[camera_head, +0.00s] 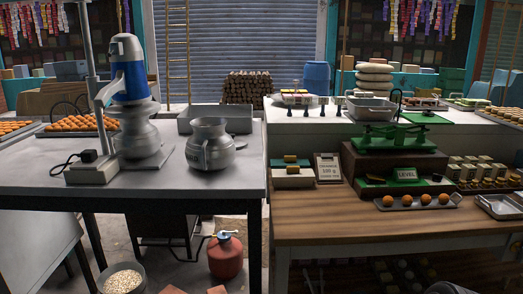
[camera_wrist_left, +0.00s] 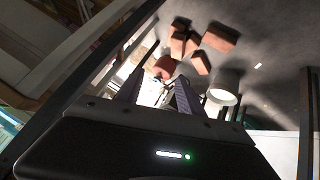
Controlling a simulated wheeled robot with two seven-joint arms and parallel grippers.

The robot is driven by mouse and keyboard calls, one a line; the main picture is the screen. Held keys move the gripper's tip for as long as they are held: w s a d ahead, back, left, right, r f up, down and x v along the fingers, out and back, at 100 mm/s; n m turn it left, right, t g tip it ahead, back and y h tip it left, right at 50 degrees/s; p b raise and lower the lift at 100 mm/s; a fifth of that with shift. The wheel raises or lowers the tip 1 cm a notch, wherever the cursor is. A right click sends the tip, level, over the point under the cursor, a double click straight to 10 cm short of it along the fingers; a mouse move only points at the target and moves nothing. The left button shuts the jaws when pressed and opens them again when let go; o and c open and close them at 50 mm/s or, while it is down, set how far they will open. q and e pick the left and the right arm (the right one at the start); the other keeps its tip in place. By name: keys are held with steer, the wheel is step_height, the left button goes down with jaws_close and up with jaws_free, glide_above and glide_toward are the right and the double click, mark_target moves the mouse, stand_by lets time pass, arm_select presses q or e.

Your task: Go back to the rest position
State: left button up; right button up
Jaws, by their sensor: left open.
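My left gripper (camera_wrist_left: 157,88) shows in the left wrist view, with its two dark fingers apart and nothing seen between them. It hangs away from the worktops, with the floor and bricks beyond it. Neither of my grippers shows in the head view, and my right gripper is in no view. A metal pot (camera_head: 208,146) with a handle stands upright on the left table (camera_head: 60,178). A blue-and-grey machine (camera_head: 130,85) stands to the left of the pot, above a rounded metal vessel (camera_head: 139,135).
A red gas cylinder (camera_head: 225,256) and a bucket of pale grains (camera_head: 123,279) stand below the left table. Reddish bricks (camera_wrist_left: 220,37) lie on the floor. The wooden counter (camera_head: 350,222) at right bears a green scale (camera_head: 390,137) and trays. A narrow gap separates table and counter.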

arm_select(q)
steer(key=s+d+f+g+p, duration=0.1)
steer(key=s+d+f+g, duration=0.1)
steer(key=s+d+f, duration=0.2)
steer(key=s+d+f+m+g+h+p, duration=0.1)
steer(key=s+d+f+g, duration=0.2)
steer(key=s+f, duration=0.5)
steer(key=s+d+f+g+h+p, duration=0.1)
steer(key=s+d+f+g, duration=0.2)
steer(key=s, duration=1.1)
step_height(320, 180, down, 3)
steer(key=d, duration=0.2)
steer(key=shift+d+f, duration=0.15)
steer(key=shift+d, duration=0.15)
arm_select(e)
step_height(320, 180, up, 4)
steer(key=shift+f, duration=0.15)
